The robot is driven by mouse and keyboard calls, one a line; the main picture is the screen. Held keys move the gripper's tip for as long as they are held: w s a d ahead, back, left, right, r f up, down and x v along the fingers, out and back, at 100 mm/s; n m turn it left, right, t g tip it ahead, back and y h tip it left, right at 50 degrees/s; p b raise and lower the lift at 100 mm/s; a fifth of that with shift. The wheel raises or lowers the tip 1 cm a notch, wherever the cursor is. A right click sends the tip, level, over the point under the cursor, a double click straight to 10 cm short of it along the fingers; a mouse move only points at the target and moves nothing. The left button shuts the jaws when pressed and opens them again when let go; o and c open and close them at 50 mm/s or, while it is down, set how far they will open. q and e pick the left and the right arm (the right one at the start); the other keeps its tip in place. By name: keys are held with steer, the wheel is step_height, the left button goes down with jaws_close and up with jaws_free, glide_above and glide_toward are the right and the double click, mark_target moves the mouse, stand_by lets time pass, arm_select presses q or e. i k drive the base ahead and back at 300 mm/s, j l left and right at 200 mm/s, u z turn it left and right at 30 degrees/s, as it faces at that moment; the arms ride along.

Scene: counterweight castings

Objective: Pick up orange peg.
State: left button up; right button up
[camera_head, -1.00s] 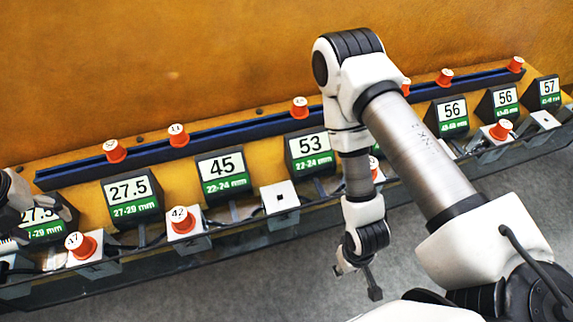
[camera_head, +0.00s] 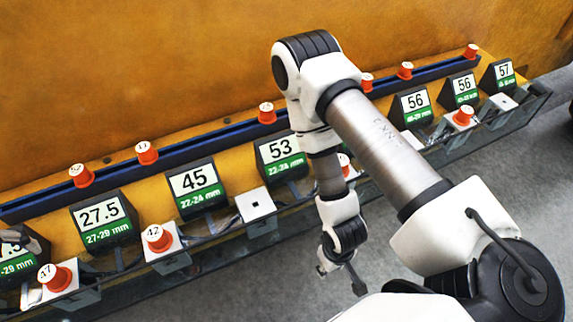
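Several orange pegs with white numbered tops are in view. Some stand along the dark blue rail: pegs (camera_head: 82,176), (camera_head: 146,154), (camera_head: 267,113), (camera_head: 367,82), (camera_head: 405,71) and (camera_head: 472,51). Others sit on white blocks in front: one marked 47 (camera_head: 57,278), one marked 42 (camera_head: 157,239) and one at the right (camera_head: 462,117). Another peg (camera_head: 344,165) is partly hidden behind my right arm. My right gripper (camera_head: 342,277) hangs over the grey floor in front of the rack, away from any peg; its opening is unclear.
Black blocks with number labels, such as 27.5 (camera_head: 100,214), 45 (camera_head: 195,181) and 53 (camera_head: 281,151), stand between the rail (camera_head: 200,146) and the white blocks. One white block (camera_head: 256,205) has an empty square hole. The floor (camera_head: 250,290) is clear in front.

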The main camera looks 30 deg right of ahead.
mark_target(82, 178)
steer(key=j+z, duration=1.2)
steer(key=j, duration=0.15)
steer(key=k, duration=0.05)
